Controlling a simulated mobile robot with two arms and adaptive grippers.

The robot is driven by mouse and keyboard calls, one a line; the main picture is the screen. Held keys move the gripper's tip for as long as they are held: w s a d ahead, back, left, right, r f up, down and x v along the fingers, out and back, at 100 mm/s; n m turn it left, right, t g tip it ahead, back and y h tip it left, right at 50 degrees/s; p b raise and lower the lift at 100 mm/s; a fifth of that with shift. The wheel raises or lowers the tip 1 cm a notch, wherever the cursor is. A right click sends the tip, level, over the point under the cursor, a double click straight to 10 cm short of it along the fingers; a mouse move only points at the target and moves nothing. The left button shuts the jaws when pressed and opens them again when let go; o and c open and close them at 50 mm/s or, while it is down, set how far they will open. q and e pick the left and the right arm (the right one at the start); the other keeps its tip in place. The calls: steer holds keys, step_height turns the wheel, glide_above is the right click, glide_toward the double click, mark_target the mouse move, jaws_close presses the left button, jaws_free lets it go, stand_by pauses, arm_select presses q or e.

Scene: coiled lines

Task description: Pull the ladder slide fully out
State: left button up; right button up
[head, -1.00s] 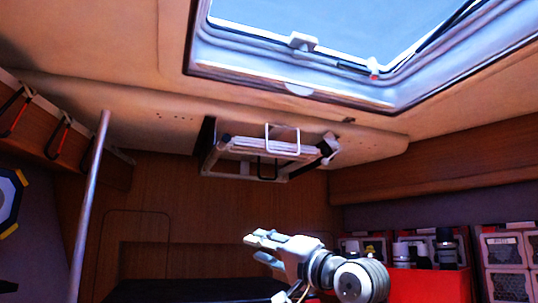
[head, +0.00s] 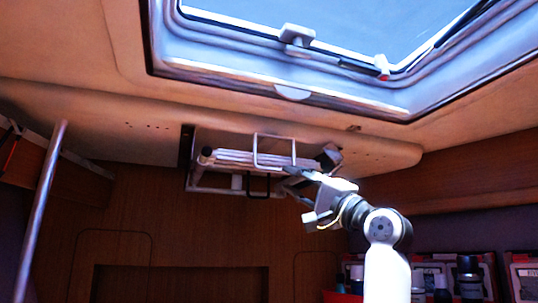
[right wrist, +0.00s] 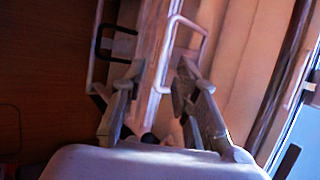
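The ladder slide (head: 240,157) is a folded white ladder in a frame under the ceiling, below the hatch. A white loop handle (head: 255,150) stands at its front and a black handle (head: 259,196) hangs below. My right gripper (head: 293,174) is raised at the right end of the slide. In the right wrist view my right gripper (right wrist: 161,72) is open, its fingers apart and empty. The white handle (right wrist: 190,23) and black handle (right wrist: 97,42) lie just beyond the fingertips, on either side of the white rails; I cannot tell contact. My left gripper is out of view.
An open roof hatch (head: 293,92) is above. A metal pole (head: 42,205) stands at left. Bottles and red-edged boxes (head: 521,272) line the lower right. The space below the slide, in front of the wooden wall (head: 180,240), looks clear.

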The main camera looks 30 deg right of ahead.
mark_target(274, 168)
steer(key=p+x, duration=0.1)
steer(key=x, duration=0.1)
steer(key=p+x, duration=0.1)
steer(key=x, duration=0.1)
steer(key=a+p+x, duration=0.1)
steer(key=x, duration=0.2)
steer(key=shift+s+r+p, duration=0.25)
steer(key=shift+s+p, duration=0.05)
steer(key=shift+w+d, duration=0.15)
steer(key=shift+w, duration=0.2)
steer(key=shift+d+f, duration=0.1)
steer(key=shift+s, duration=0.15)
steer(key=shift+c, duration=1.1)
jaws_close()
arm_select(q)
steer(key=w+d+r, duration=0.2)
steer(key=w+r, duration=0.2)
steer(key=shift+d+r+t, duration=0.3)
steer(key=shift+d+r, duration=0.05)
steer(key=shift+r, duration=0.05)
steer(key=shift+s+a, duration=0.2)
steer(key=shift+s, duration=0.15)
